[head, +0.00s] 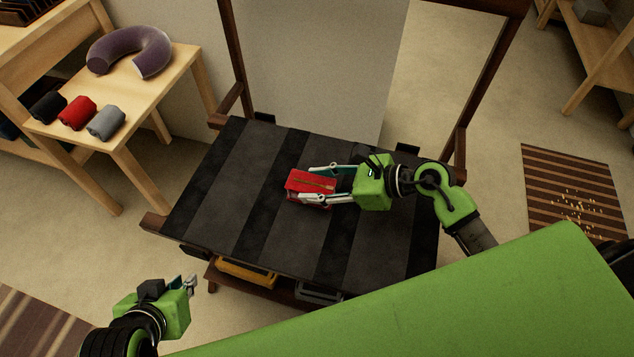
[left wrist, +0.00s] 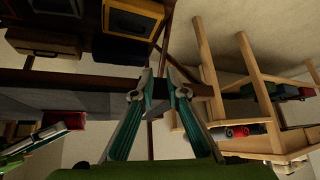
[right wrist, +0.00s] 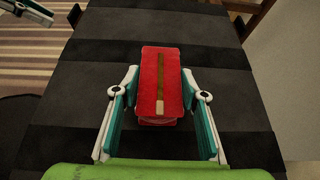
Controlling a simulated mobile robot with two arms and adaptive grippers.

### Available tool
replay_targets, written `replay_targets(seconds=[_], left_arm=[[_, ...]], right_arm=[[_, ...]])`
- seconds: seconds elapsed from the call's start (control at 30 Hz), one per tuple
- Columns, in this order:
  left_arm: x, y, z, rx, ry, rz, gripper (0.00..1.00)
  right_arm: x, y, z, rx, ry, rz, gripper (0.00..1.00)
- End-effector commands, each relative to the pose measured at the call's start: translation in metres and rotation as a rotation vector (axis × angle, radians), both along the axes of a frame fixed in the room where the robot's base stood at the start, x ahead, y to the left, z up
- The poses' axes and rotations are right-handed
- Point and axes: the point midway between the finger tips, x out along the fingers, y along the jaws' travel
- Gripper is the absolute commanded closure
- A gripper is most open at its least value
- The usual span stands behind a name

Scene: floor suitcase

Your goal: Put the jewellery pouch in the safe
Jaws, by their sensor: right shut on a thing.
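The red jewellery pouch (head: 311,184), with a gold zip-like strip along its top, is at the middle of the dark striped bench top. It also shows in the right wrist view (right wrist: 160,80) and at the left of the left wrist view (left wrist: 72,120). My right gripper (head: 313,183) is shut on it, one finger along each side. I cannot tell whether the pouch touches the bench. My left gripper (head: 190,284) is empty, its fingertips a little apart, off the bench's front left corner. I cannot pick out a safe for certain; a yellow-fronted box (head: 247,273) sits under the bench.
A grey box (head: 318,291) is also under the bench. A wooden side table (head: 165,75) at the left holds a purple neck pillow (head: 130,52) and rolled cloths, including a red one (head: 78,113). The bench top (head: 230,185) is otherwise clear. A striped mat (head: 572,190) lies right.

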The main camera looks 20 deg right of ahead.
Motion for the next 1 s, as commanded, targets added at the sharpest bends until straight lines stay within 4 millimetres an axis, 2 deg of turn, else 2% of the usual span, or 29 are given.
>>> replay_targets(seconds=[0.2,0.23,0.3,0.73,0.8,1.0], left_arm=[[0.005,-0.002,0.002,-0.005,-0.023,-0.003,0.87],[0.006,-0.002,0.003,-0.006,-0.026,-0.003,0.87],[0.006,-0.002,0.004,-0.006,-0.029,-0.003,0.87],[0.003,-0.002,0.003,-0.003,-0.012,-0.002,0.87],[-0.007,0.003,-0.003,0.008,0.037,0.004,0.87],[-0.039,0.013,-0.014,0.036,0.171,0.015,0.87]], right_arm=[[0.000,0.000,-0.002,0.000,0.000,0.000,0.84],[0.000,0.000,-0.002,0.000,0.000,0.000,0.55],[0.000,0.000,-0.002,0.000,0.000,0.000,0.44],[0.000,0.000,0.001,0.000,0.000,0.000,0.44],[-0.001,-0.001,0.004,0.000,0.000,-0.001,0.44],[-0.025,-0.035,0.023,-0.005,0.003,-0.001,0.44]])
